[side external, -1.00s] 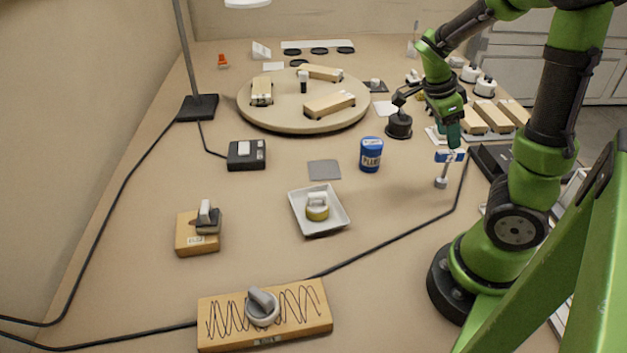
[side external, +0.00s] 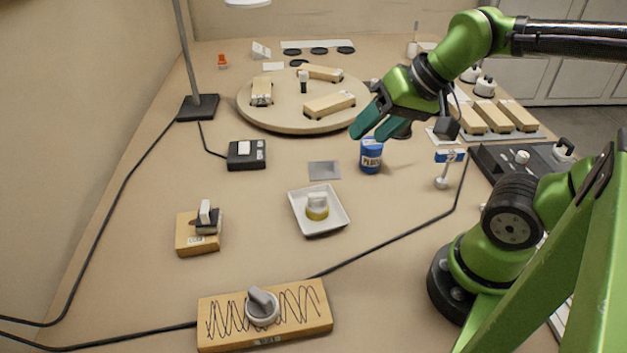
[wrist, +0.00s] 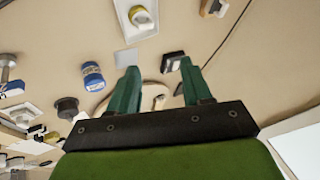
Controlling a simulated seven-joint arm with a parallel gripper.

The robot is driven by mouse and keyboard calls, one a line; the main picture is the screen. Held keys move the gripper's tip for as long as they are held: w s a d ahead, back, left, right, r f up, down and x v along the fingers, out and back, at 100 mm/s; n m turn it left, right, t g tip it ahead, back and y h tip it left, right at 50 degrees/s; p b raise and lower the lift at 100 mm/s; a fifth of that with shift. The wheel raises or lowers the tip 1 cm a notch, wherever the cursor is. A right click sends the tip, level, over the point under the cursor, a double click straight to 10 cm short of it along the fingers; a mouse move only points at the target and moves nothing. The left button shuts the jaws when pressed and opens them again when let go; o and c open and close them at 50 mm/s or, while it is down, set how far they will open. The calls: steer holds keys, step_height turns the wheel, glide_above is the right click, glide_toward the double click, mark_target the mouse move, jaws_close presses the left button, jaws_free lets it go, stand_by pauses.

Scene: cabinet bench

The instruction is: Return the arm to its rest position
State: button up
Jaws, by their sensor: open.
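My gripper (side external: 366,124) is open and empty. In the side external view its teal fingers hang in the air, in front of the turntable's right edge and above the blue jar (side external: 371,156). It also shows in the wrist view (wrist: 158,78), with both fingers apart and nothing between them but the bench beyond. My green arm rises from its base at the right and bends back at the wrist. The jar stands upright on the bench, its top partly behind the fingers in the side external view.
A round turntable (side external: 285,122) bears several wooden blocks. A white dish (side external: 335,216), a switch box (side external: 246,155), a small wooden block with a switch (side external: 190,240) and a knob board (side external: 300,325) are spread over the bench. A small signpost (side external: 442,178) stands right of the jar. The front-left bench is mostly clear.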

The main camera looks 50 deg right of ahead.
steer(key=shift+s+a+r+n+t, duration=0.1)
steer(key=shift+a+r+n+t, duration=0.05)
steer(key=shift+a+n, duration=0.3)
steer(key=shift+s+a+r+n+t, duration=0.1)
steer(key=shift+a+r+n+t, duration=0.05)
steer(key=shift+a+n, duration=0.25)
stand_by(0.7)
